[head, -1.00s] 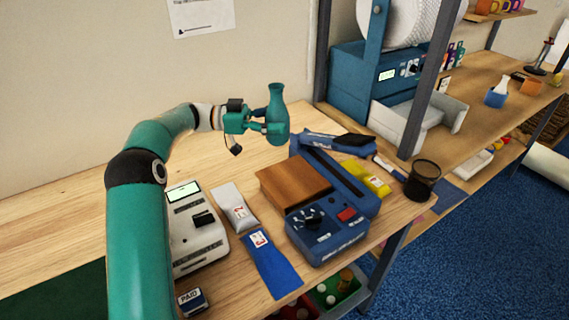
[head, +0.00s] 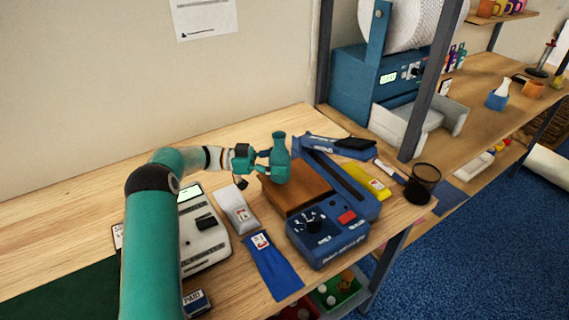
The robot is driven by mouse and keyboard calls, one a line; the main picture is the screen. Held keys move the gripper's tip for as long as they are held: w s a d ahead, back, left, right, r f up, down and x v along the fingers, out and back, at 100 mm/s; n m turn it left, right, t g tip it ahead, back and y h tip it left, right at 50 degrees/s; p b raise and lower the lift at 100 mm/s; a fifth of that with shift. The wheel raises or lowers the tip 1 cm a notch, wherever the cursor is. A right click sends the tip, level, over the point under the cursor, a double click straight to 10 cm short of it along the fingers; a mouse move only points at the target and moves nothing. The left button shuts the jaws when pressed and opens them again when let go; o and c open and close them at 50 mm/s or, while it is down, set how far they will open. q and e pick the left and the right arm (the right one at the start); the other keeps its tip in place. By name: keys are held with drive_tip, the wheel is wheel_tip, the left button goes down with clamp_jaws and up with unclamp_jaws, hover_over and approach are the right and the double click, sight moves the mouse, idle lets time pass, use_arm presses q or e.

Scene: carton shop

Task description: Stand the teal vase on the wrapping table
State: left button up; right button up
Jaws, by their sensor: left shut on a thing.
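The teal vase (head: 279,160), with a narrow neck and a rounded body, is upright in the head view. My left gripper (head: 266,162) is shut on its side, coming in from the left. The vase overlaps the back left corner of a brown wooden block (head: 301,195) in the picture. I cannot tell whether its base touches anything. The light wooden table (head: 60,240) spreads below and behind it. My right gripper is not in view.
A blue machine (head: 328,236) with a knob and red button adjoins the brown block. Grey (head: 236,208) and blue (head: 272,267) packets, a white terminal (head: 203,235), a yellow packet (head: 366,180) and a black mesh cup (head: 422,183) stand around. Bare wood lies at the back left.

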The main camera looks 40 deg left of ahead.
use_arm(q)
drive_tip(key=shift+f, duration=0.1)
drive_tip(key=o, duration=1.3)
